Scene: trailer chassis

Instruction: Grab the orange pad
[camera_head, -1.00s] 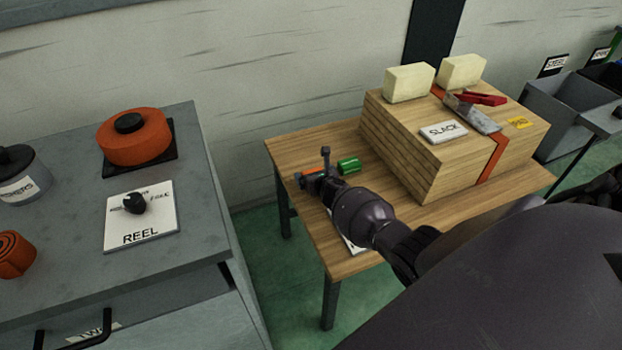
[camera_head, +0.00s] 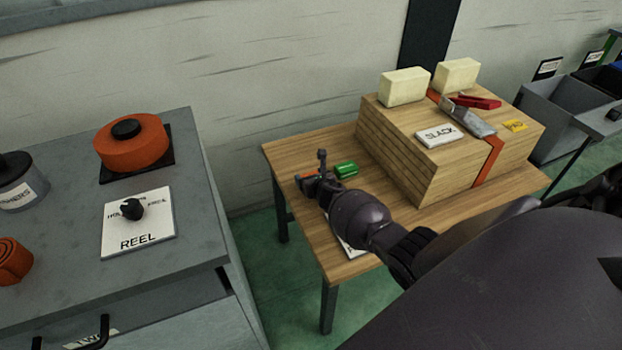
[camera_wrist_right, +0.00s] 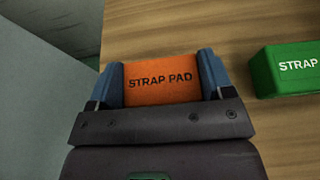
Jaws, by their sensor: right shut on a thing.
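The orange pad (camera_wrist_right: 160,84), lettered STRAP PAD, sits between the two blue fingers of my right gripper (camera_wrist_right: 161,76) in the right wrist view. The fingers touch it on both sides, so the gripper is shut on it. In the head view my right gripper (camera_head: 315,178) is over the left part of the wooden table (camera_head: 300,226), and only a sliver of orange shows there. I cannot tell whether the pad still touches the table top. My left gripper is not in view.
A green pad (camera_head: 346,170) lies just right of the gripper; it also shows in the wrist view (camera_wrist_right: 288,68). A strapped wooden stack (camera_head: 400,160) stands behind. A grey cabinet (camera_head: 190,240) with an orange reel (camera_head: 131,150) is at left, across a gap.

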